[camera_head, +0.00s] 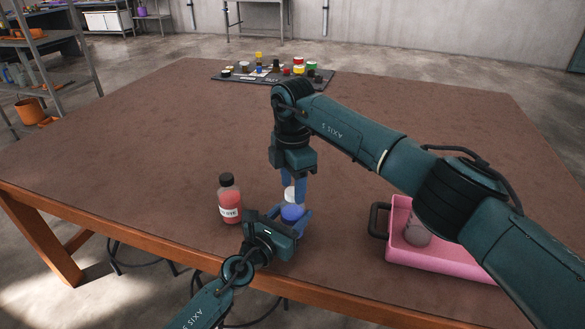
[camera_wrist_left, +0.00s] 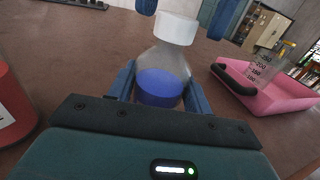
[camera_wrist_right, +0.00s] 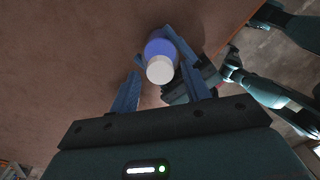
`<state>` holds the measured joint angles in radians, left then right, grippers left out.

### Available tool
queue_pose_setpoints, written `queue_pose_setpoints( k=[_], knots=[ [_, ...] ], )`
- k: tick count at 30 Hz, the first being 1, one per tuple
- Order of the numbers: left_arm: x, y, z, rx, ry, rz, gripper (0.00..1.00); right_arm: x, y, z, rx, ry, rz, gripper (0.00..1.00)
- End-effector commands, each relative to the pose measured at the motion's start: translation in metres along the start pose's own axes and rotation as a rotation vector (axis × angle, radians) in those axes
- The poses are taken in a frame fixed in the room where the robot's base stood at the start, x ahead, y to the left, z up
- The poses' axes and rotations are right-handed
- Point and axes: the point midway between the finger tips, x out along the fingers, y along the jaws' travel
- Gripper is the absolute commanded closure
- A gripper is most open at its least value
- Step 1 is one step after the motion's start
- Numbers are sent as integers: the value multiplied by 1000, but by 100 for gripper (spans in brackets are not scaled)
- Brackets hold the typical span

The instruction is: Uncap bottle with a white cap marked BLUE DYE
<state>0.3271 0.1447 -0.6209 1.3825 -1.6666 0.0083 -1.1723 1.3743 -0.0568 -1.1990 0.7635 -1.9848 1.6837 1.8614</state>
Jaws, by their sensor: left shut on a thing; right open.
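The bottle of blue liquid (camera_wrist_left: 160,88) is clear, with a white cap (camera_wrist_left: 176,28) on its neck. It stands upright near the front edge of the table. No marking is legible on its visible side. My left gripper (camera_head: 286,216) is shut on its body from the front, one finger on each side; the bottle also shows in the right wrist view (camera_wrist_right: 158,46). My right gripper (camera_head: 288,182) points down from above, open, with its fingertips apart on either side of the white cap. In the right wrist view the cap (camera_wrist_right: 160,69) appears between the open fingers.
A red bottle (camera_head: 230,203) with a black cap and a label ending in DYE stands just left. A pink tray (camera_head: 440,262) with a dark handle holds a graduated vessel (camera_wrist_left: 268,65) at right. A dark board (camera_head: 262,78) with small coloured items lies at the back. Mid-table is clear.

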Motion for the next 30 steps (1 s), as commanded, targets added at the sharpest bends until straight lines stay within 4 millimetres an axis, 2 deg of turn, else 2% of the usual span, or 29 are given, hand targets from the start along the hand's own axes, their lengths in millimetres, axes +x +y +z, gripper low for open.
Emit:
queue_pose_setpoints(
  k=[4,12,27,30],
  knots=[
    [0,0,0,0,0,0,100,8,0,0,-1,0,-1,53],
    [0,0,0,0,0,0,100,9,0,0,-2,0,0,54],
    [0,0,0,0,0,0,100,9,0,0,-2,0,0,94],
    [0,0,0,0,0,0,100,9,0,0,-5,0,0,98]
  ],
)
